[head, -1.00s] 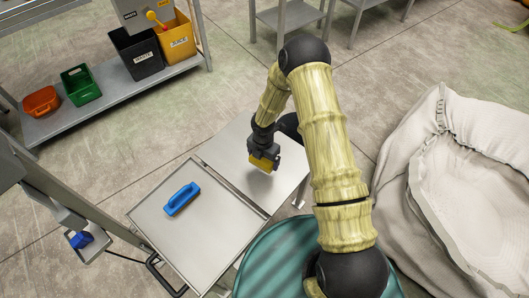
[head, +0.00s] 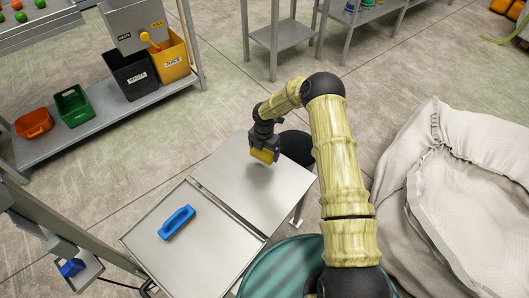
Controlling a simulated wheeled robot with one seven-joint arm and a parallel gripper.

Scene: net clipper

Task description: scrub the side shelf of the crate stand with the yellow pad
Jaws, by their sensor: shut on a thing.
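My gripper (head: 264,147) is shut on the yellow pad (head: 263,156), which points down. The pad is over the far part of the side shelf (head: 232,192), a bare grey metal panel. A soft dark shadow lies on the shelf below the pad, and a small gap seems to show between them. The crate stand's square metal top (head: 205,254) adjoins the shelf at the lower left.
A teal round drum (head: 285,268) stands close to the shelf's near side. A large pale sack (head: 455,190) fills the right. At left, a low rack (head: 110,106) holds a black waste bin (head: 134,75), a yellow juice bin (head: 172,58) and small orange and green bins.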

